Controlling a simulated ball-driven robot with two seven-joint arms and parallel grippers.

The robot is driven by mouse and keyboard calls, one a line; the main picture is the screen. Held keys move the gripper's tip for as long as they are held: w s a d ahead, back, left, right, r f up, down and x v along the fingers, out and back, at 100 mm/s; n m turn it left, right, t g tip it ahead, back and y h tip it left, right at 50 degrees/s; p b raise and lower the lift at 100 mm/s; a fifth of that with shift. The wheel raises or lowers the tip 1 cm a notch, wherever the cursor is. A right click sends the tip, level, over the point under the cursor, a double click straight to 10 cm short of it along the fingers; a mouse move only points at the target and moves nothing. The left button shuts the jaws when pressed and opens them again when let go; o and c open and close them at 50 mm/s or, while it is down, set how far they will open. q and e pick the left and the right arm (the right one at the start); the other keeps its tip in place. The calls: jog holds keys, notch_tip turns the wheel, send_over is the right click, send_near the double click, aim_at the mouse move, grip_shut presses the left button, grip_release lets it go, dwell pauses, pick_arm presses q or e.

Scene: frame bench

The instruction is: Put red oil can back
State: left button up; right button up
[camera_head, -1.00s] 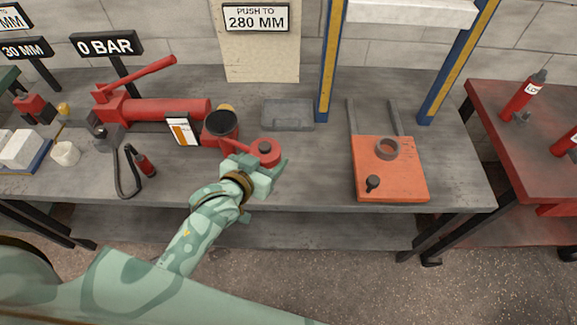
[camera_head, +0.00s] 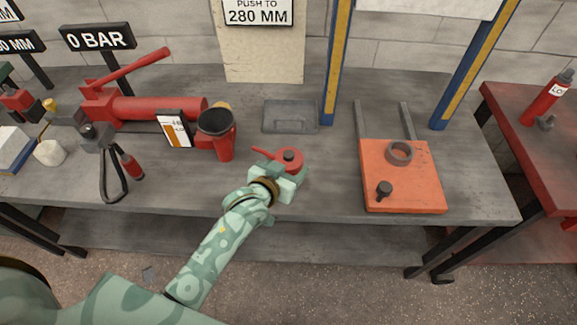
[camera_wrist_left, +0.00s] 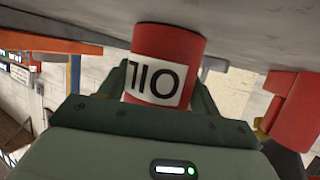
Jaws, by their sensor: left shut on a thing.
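The red oil can (camera_head: 289,156), with a thin spout pointing left, is near the middle of the grey bench in the head view. My left gripper (camera_head: 287,178) is shut on its body from the front side. In the left wrist view the can (camera_wrist_left: 167,57) sits between the fingers of my gripper (camera_wrist_left: 162,95); its white label appears upside down. Its base is close to the bench surface; I cannot tell whether it touches. My right gripper is not in view.
A red cup with a dark top (camera_head: 217,140) stands left of the can, beside a small card (camera_head: 174,130) and a red pump (camera_head: 150,108). A grey tray (camera_head: 291,117) lies behind. An orange plate (camera_head: 403,178) lies right; bare bench separates it from the can.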

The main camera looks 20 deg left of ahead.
pick_arm(q)
jog(key=o, duration=1.4)
jog(key=shift+s+r, duration=0.2)
jog(key=p+v, duration=0.4)
jog(key=v, duration=0.6)
jog(key=shift+s+r, duration=0.1)
jog(key=shift+s, duration=0.05)
jog(key=shift+s+a+r+p, duration=0.15)
jog(key=shift+s+p, duration=0.15)
jog(key=shift+s, duration=0.3)
